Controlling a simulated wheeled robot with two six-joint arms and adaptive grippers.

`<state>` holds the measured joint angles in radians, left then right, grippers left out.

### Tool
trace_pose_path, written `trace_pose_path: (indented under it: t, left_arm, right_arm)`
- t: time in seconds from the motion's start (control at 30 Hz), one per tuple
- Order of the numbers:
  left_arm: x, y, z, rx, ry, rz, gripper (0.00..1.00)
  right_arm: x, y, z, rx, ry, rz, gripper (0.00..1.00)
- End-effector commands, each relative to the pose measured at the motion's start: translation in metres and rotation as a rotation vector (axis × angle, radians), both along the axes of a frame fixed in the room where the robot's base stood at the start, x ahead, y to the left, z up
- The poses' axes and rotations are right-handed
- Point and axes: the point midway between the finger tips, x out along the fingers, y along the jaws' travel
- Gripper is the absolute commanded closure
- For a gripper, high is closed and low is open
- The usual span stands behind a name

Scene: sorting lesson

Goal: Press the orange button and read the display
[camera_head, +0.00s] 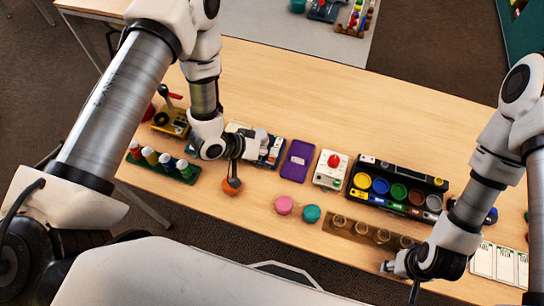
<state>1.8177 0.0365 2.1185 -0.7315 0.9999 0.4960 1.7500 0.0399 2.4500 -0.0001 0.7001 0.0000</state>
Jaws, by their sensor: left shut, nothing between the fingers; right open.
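The orange button (230,189) is a round orange piece on the wooden table, left of a pink round piece (283,205) and a teal one (311,214). My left gripper (233,181) is shut and empty, pointing down with its tips right at the top of the orange button and hiding part of it. I cannot tell whether the button is pushed down. A blue and white device (272,151) behind my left wrist is partly hidden, and I cannot make out a display or a reading. My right gripper (414,292) is open at the table's front edge, away from the button.
A purple case (297,160) and a white box with a red dome (331,171) stand behind the round pieces. A black tray (392,170) of coloured cups and a wooden rack (340,225) lie to the right. A bottle rack (188,174) is at left. The back of the table is clear.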

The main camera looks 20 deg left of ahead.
Motion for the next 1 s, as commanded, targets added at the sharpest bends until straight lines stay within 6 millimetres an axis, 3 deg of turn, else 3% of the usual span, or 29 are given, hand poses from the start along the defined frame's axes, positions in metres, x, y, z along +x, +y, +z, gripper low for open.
trace_pose_path:
  t: [1.0]
  left_arm:
    - [0.0,0.0,-0.012,0.0,0.0,0.0,1.0]
  right_arm:
    - [0.0,0.0,-0.008,0.0,0.0,0.0,0.56]
